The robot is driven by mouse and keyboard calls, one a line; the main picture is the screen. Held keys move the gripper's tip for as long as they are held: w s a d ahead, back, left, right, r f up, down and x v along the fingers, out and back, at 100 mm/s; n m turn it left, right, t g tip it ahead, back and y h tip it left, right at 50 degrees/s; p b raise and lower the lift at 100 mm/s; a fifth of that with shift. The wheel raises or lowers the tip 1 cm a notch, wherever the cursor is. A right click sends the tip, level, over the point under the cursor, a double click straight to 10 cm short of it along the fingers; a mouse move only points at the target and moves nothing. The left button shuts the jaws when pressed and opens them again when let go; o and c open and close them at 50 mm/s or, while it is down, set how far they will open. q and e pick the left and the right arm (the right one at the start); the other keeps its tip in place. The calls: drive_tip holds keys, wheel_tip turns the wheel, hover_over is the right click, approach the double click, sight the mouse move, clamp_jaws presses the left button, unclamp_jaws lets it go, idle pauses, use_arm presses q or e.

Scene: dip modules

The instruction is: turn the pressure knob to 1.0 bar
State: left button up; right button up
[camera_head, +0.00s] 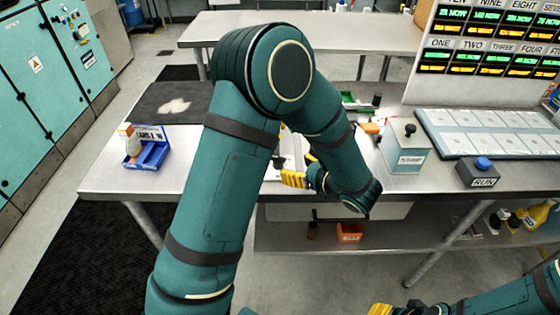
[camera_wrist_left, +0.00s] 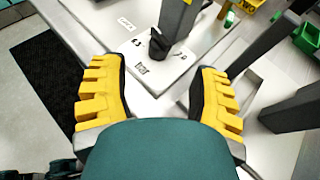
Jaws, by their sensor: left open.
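The pressure knob (camera_wrist_left: 158,45) is black and stands on a pale plate (camera_wrist_left: 150,78) with small printed marks around it, too small to read surely. My left gripper (camera_wrist_left: 156,72) is open, with its yellow fingers apart. The knob shows beyond the gap between them, with nothing gripped. In the head view the left gripper (camera_head: 302,169) is over the front edge of the bench, and my left arm hides most of the knob's surroundings.
A blue bin (camera_head: 148,155) stands on the bench (camera_head: 105,182) at left. A box marked CLAMP (camera_head: 405,155) and a RUN button box (camera_head: 479,172) stand at right, beside a panel of pale tiles (camera_head: 490,132). A grey post (camera_wrist_left: 178,18) rises close behind the knob.

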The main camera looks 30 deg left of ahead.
sight(281, 161)
use_arm(q)
drive_tip(key=x, duration=0.8)
drive_tip(key=shift+w+a+f+b, duration=0.15)
drive_tip(key=shift+a+b, duration=0.1)
drive_tip(key=shift+b, duration=0.15)
drive_tip(key=shift+c, duration=0.2)
clamp_jaws()
